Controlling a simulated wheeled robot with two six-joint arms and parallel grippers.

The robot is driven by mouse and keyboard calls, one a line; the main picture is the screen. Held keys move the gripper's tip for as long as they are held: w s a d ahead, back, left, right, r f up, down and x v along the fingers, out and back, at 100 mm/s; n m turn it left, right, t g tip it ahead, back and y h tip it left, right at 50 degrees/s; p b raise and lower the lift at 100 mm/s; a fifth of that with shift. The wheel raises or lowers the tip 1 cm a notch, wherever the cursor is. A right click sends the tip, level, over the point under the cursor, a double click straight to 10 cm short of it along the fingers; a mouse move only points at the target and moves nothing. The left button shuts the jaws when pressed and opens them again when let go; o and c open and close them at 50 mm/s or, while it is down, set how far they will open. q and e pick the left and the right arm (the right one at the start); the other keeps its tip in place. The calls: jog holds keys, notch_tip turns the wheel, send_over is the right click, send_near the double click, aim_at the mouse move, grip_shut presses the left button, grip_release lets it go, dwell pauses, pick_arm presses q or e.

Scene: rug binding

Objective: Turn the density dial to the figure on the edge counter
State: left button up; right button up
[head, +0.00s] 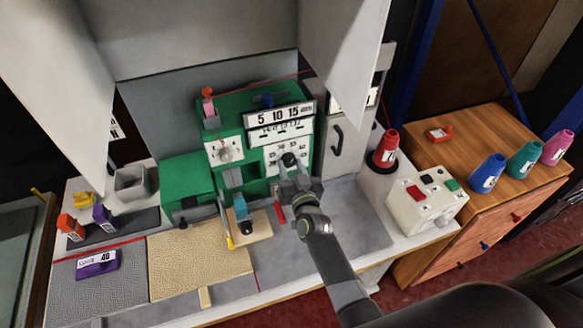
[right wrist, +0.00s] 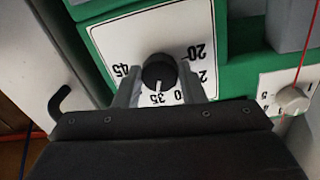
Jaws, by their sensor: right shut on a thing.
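The density dial is a black knob (right wrist: 159,72) on a white number plate (right wrist: 185,25) on the front of the green machine (head: 185,178). In the right wrist view its white pointer line points down at about the 35. The figures 45, 20 and part of another also show; some are hidden by my fingers. My right gripper (right wrist: 160,82) has one finger on each side of the knob and is shut on it. In the head view the knob (head: 289,159) shows just beyond the gripper. A purple block (head: 97,262) at the left front carries a white plate that seems to read 40.
A beige rug piece (head: 200,262) lies on the bench. A control box (head: 428,203) and a red cone (head: 386,148) stand at the right. A second, white dial (head: 225,154) sits left of the number plates. Several cones stand on the wooden cabinet (head: 455,150).

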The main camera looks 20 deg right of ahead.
jog(key=m, duration=0.3)
jog(key=shift+a+r+m, duration=0.1)
jog(key=shift+r+m, duration=0.05)
jog(key=shift+m, duration=1.85)
jog(key=o, duration=1)
jog(key=shift+s, duration=0.1)
